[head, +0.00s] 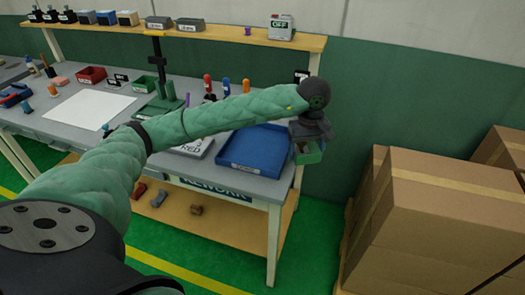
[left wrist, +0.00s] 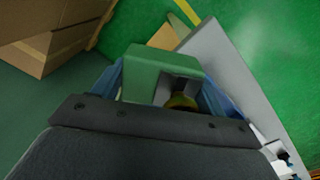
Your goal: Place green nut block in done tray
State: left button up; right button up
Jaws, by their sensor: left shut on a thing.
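The green nut block (head: 311,157) is held in my left gripper (head: 307,141), past the right end of the workbench tray in the head view. In the left wrist view the block (left wrist: 148,66) shows as a green body with a grey recess and a yellowish part inside. The left gripper is shut on it. A blue tray (head: 240,168) lies on the bench's right end, just left of the block in the head view; its front label is too small to read. In the left wrist view blue tray walls (left wrist: 106,80) show behind the block. My right gripper is not seen.
Cardboard boxes (head: 430,215) stand on the floor to the right of the bench. A shelf (head: 225,34) runs above the bench's back. A red bin (head: 91,76), a white sheet (head: 88,109) and several upright tools are on the bench (head: 175,87).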

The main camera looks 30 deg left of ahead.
pick_arm(q)
jog(key=s+a+n+b, duration=0.3)
jog(key=a+n, duration=0.3)
jog(key=n, duration=1)
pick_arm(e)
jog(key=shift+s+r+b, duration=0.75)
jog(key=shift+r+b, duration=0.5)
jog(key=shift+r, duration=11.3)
pick_arm(q)
jog(key=n+p, duration=0.3)
jog(key=n, duration=1.1)
send_over(255, 153)
notch_tip(255, 153, down, 5)
jog(key=shift+r, duration=0.15)
jog(key=shift+f+p, duration=0.7)
jog(key=shift+f, duration=1.35)
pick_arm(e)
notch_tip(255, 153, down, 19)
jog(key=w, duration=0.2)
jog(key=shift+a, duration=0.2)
pick_arm(q)
jog(key=shift+f, duration=0.15)
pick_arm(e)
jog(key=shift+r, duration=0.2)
pick_arm(q)
jog(key=o, duration=1.2)
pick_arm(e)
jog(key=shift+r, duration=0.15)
